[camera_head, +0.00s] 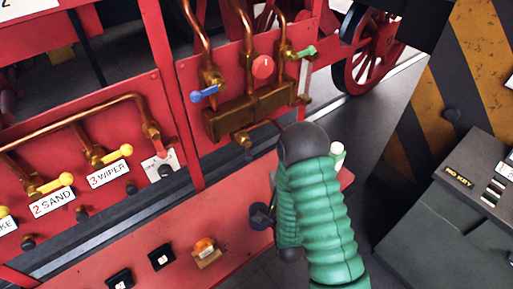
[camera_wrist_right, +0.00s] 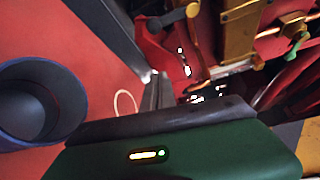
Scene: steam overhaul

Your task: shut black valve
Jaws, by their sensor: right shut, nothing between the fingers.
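A valve with a dark handle (camera_wrist_right: 172,18) shows at the top of the right wrist view, joined to brass pipework. In the head view its brass fitting (camera_head: 242,139) sits low under the brass block, and a dark lever runs right from it toward my arm. My right gripper (camera_wrist_right: 155,92) is shut and empty, apart from the handle. In the head view my green-sleeved right arm mostly hides the gripper and may cover the lever's end. My left gripper is not in view.
Above are a blue lever (camera_head: 205,93), a red knob (camera_head: 262,67) and a green lever (camera_head: 303,52). A dark blue cup (camera_wrist_right: 40,105) stands close beside my gripper on the red ledge (camera_head: 130,255). A grey console (camera_head: 450,225) is at right. Yellow levers (camera_head: 55,185) are at left.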

